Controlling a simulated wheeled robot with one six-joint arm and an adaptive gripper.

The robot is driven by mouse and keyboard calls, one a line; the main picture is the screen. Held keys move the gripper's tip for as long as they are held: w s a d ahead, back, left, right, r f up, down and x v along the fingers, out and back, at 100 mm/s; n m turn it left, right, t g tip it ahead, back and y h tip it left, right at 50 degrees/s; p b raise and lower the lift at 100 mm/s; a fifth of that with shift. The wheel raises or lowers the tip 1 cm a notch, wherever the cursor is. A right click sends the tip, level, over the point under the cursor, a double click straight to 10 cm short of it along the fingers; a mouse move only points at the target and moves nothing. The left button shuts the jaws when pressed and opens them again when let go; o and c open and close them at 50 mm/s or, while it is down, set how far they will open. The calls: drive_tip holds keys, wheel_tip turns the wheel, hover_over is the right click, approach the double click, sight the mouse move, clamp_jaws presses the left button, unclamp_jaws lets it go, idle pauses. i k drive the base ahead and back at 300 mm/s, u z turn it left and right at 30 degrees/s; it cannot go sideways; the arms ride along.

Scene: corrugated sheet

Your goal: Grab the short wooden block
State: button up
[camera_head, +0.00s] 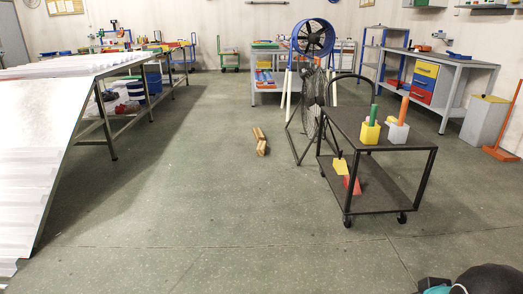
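Two light-brown wooden pieces lie on the green floor near the middle of the head view, left of the black cart. The rear wooden piece (257,133) lies slanted, and the front wooden piece (262,147) sits just below it in the picture. They look close together or touching. They are small in the view, and I cannot tell which is the short block.
A black cart (375,185) with coloured blocks stands right of the wooden pieces, beside a dark fan (311,103). Corrugated sheet (35,150) lies over a long bench at left. The floor (210,210) in front of the wooden pieces is clear.

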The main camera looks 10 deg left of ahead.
sight(260, 149)
drive_tip(key=u, duration=0.4)
drive_tip(key=i, duration=0.85)
drive_tip(key=u, duration=1.05)
drive_tip(key=i, duration=2.05)
drive_tip(key=u, duration=0.35)
drive_tip(key=i, duration=2.25)
drive_tip(key=z, duration=1.25)
drive_tip(key=i, duration=1.55)
drive_tip(key=z, duration=1.3)
drive_tip(key=i, duration=0.25)
drive_tip(key=u, duration=0.05)
